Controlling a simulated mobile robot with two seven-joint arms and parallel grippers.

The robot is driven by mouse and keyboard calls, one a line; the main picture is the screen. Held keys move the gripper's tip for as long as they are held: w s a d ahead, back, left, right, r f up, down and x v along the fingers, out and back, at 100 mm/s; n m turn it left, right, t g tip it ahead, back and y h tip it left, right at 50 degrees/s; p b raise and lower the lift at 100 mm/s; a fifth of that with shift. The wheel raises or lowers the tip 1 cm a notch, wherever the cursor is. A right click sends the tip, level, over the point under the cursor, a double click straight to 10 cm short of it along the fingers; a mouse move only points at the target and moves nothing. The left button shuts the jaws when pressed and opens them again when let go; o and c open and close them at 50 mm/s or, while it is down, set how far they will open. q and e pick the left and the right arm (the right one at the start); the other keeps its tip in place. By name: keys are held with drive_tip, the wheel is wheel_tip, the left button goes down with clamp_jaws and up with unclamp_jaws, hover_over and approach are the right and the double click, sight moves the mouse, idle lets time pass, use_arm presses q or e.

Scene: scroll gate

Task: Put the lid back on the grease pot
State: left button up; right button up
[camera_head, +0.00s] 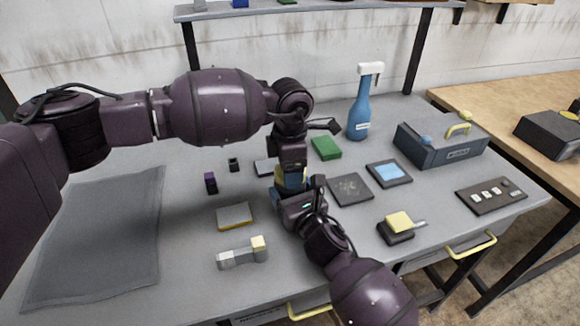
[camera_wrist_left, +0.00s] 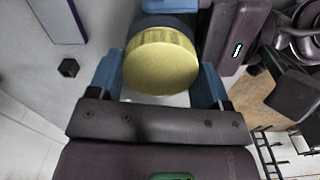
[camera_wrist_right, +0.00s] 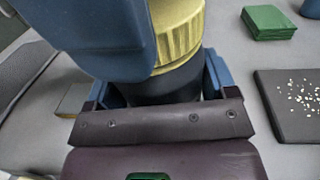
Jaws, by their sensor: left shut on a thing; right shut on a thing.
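The grease pot's yellow-gold lid (camera_head: 291,180) is a ribbed round cap near the middle of the bench. It shows large in the left wrist view (camera_wrist_left: 161,66), between the blue fingers of my left gripper (camera_wrist_left: 163,82), which is shut on it from above. The dark pot body (camera_wrist_right: 160,90) is directly below the lid in the right wrist view. My right gripper (camera_wrist_right: 160,84) is shut around the pot body from the near side. Lid and pot are in line and seem to touch. I cannot tell whether the lid is threaded on. A left finger hides part of both.
A toolbox (camera_head: 440,140) stands right. A grey mat (camera_head: 95,240) covers the left.

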use_arm(q)
drive_tip(key=shift+m, duration=0.7)
drive_tip(key=o, duration=1)
drive_tip(key=shift+r, duration=0.15)
drive_tip(key=shift+r, duration=2.15)
